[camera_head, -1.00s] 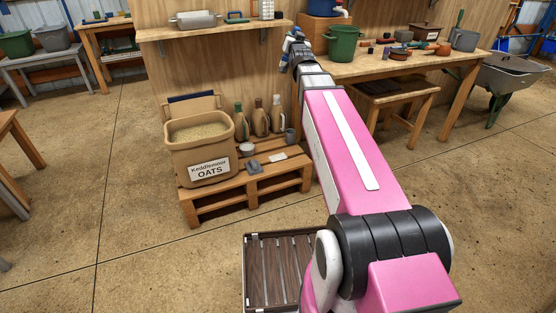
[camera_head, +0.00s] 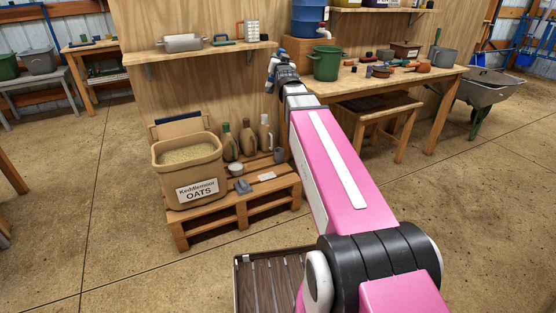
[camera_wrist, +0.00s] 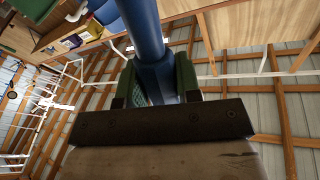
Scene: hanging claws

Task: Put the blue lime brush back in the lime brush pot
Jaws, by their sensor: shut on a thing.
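My gripper (camera_head: 273,68) is at the far end of my outstretched arm, left of a green bucket (camera_head: 326,64) on the workbench. In the wrist view my gripper (camera_wrist: 155,85) is shut on the handle of the blue lime brush (camera_wrist: 146,30). In the head view only a small blue and white shape shows at the gripper. A grey pot (camera_head: 447,58) with a green handle standing in it is at the bench's right end. I cannot tell which vessel is the lime brush pot.
The workbench (camera_head: 345,92) carries several small tools. A wall shelf (camera_head: 205,50) is left of my gripper. Below stand a pallet (camera_head: 240,205), an oats tub (camera_head: 188,172) and bottles. A wheelbarrow (camera_head: 492,88) is at the right. Open floor lies right of my arm.

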